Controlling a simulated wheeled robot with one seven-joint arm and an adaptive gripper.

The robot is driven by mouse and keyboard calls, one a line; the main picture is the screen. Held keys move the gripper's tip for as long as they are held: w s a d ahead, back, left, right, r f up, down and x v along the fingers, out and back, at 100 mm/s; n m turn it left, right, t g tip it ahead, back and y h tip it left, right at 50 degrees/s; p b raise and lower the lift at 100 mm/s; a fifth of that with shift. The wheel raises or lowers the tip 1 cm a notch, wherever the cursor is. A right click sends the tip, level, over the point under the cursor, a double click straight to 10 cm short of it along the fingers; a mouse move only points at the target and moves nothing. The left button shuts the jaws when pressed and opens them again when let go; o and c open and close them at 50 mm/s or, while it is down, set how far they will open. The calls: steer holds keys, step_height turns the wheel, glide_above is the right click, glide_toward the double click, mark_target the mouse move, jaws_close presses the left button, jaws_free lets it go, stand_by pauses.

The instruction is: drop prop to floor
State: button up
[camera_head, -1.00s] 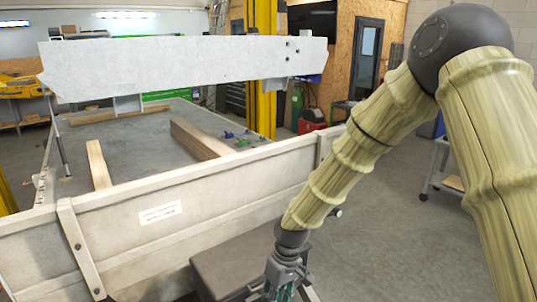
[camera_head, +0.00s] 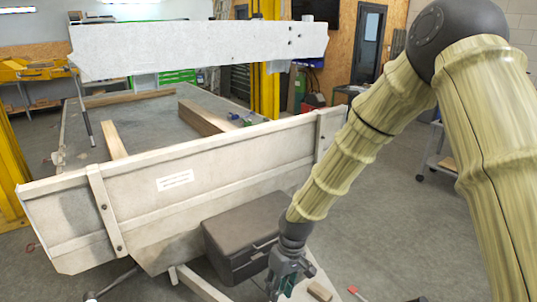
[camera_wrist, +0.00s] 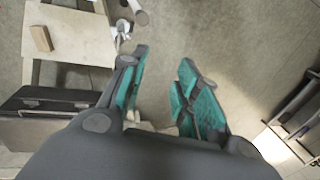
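My gripper (camera_head: 281,290) points down at the front right of the trailer, at the lower edge of the head view. In the wrist view its two teal-padded fingers (camera_wrist: 160,95) stand apart with only bare floor between them; it is open and empty. A thin grey rod (camera_head: 83,115) stands upright under the left end of the raised white panel (camera_head: 195,50). I cannot tell whether this rod is the prop. A pale metal fitting (camera_wrist: 122,30) shows just beyond the left finger in the wrist view; what it is stays unclear.
The trailer's front wall (camera_head: 260,155) stands ahead. A dark box (camera_head: 240,235) sits before it, and a wooden block (camera_head: 320,291) lies on a pale board (camera_wrist: 75,38). A wheeled cart (camera_head: 437,155) stands at the right. Grey floor is clear between.

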steer(key=s+d+f+m, duration=0.2)
steer(key=s+d+f, duration=0.3)
steer(key=f, duration=0.4)
steer(key=s+d+f+m, duration=0.2)
steer(key=s+d+f, duration=0.1)
steer(key=s+f, duration=0.55)
steer(key=s+d+f+m+h, duration=0.1)
steer(key=s+d+f, duration=0.1)
steer(key=s+d, duration=0.3)
steer(key=s+d+f+m+t, duration=0.1)
steer(key=s+d+f, duration=0.15)
steer(key=s, duration=0.35)
steer(key=s+d+f+m+h, duration=0.1)
steer(key=s+d+f, duration=0.1)
steer(key=s+d, duration=0.35)
step_height(320, 180, down, 34)
steer(key=a+b, duration=0.1)
steer(key=b, duration=3.3)
step_height(320, 180, up, 15)
steer(key=p, duration=1.5)
steer(key=shift+c, duration=0.5)
